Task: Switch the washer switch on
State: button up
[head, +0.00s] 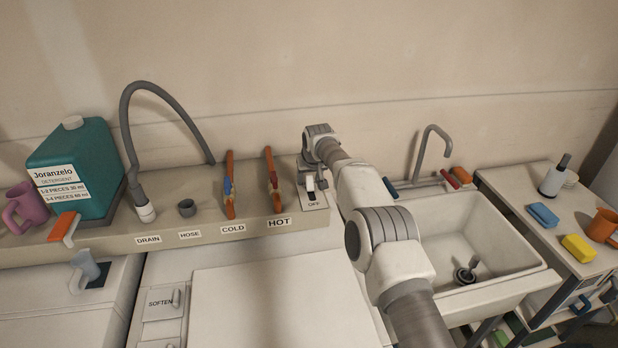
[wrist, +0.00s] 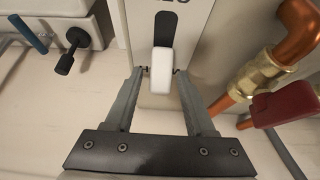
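The washer switch is a white lever (wrist: 161,70) on a dark slot in a pale plate, with partly cropped lettering beside it in the wrist view. In the head view its plate (head: 316,196) stands at the right end of the ledge and bears an OFF label; the lever is small there and partly hidden by my gripper. My gripper (wrist: 160,76) is open, with one finger on either side of the lever. Small gaps seem to show between lever and fingers; contact is hard to tell.
The HOT valve's copper pipe (wrist: 297,40) and red handle (wrist: 288,103) are close to the right of my gripper in the wrist view. The COLD valve (head: 229,187), grey hose (head: 127,105) and teal detergent jug (head: 85,160) stand farther left. A sink (head: 520,235) is to the right.

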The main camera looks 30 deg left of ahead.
jog(key=shift+r, duration=0.25)
jog(key=shift+b+v, duration=0.6)
jog(key=shift+v, duration=0.3)
jog(key=b+v, duration=0.3)
jog(key=v, duration=1.2)
jog(key=shift+s, duration=0.15)
jog(key=shift+d+r, duration=0.1)
jog(key=shift+r, duration=0.05)
